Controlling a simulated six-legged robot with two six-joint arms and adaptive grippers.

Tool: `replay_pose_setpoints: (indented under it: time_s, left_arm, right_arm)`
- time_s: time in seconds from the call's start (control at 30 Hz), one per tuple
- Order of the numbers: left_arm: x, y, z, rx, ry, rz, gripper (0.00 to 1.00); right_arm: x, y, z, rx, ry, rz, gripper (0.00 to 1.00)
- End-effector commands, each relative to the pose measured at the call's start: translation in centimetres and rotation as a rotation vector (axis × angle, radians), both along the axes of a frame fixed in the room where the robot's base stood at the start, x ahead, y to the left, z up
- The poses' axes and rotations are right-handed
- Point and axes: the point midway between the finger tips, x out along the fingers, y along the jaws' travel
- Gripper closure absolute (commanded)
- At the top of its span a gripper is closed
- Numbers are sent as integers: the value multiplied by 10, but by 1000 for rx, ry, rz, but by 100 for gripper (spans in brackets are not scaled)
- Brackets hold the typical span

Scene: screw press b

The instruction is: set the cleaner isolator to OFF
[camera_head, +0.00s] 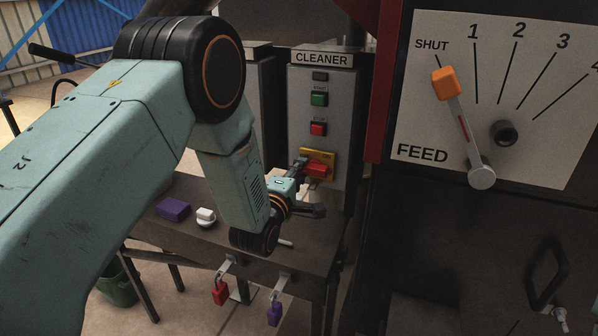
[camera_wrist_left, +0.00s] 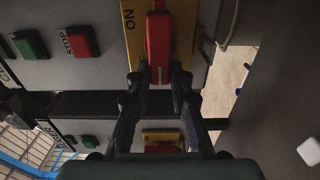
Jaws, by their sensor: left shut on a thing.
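The cleaner isolator is a red handle (camera_head: 316,169) on a yellow plate (camera_head: 326,157), low on the grey CLEANER panel (camera_head: 321,85). The handle lies roughly crosswise on the panel. In the left wrist view the red handle (camera_wrist_left: 158,45) runs up the picture from between my fingertips, and the letters of ON show on the yellow plate (camera_wrist_left: 130,40) beside it. No OFF mark is readable. My left gripper (camera_wrist_left: 158,78) is shut on the end of the handle; it also shows in the head view (camera_head: 302,165), partly behind my wrist. My right gripper is not in view.
Green (camera_head: 319,99) and red (camera_head: 318,129) buttons sit above the isolator. A bench (camera_head: 300,252) below carries a purple block (camera_head: 173,209) and a white object (camera_head: 206,217); red (camera_head: 221,292) and purple (camera_head: 275,313) padlocks hang from it. The FEED dial and lever (camera_head: 463,130) stand right.

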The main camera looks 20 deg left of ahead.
Motion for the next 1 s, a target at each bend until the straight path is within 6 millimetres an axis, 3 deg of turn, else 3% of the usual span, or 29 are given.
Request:
replay_pose_setpoints:
  time_s: [0.43, 0.47, 0.7, 1.0]
  left_arm:
    - [0, -2, 0, -10, 0, -5, 100]
    - [0, -2, 0, -10, 0, -5, 78]
    - [0, -1, 0, -9, -1, -2, 57]
    - [-1, 0, 0, -9, 0, -1, 57]
  right_arm:
    - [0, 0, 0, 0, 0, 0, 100]
    - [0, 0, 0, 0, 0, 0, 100]
    - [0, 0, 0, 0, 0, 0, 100]
    - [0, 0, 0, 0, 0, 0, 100]
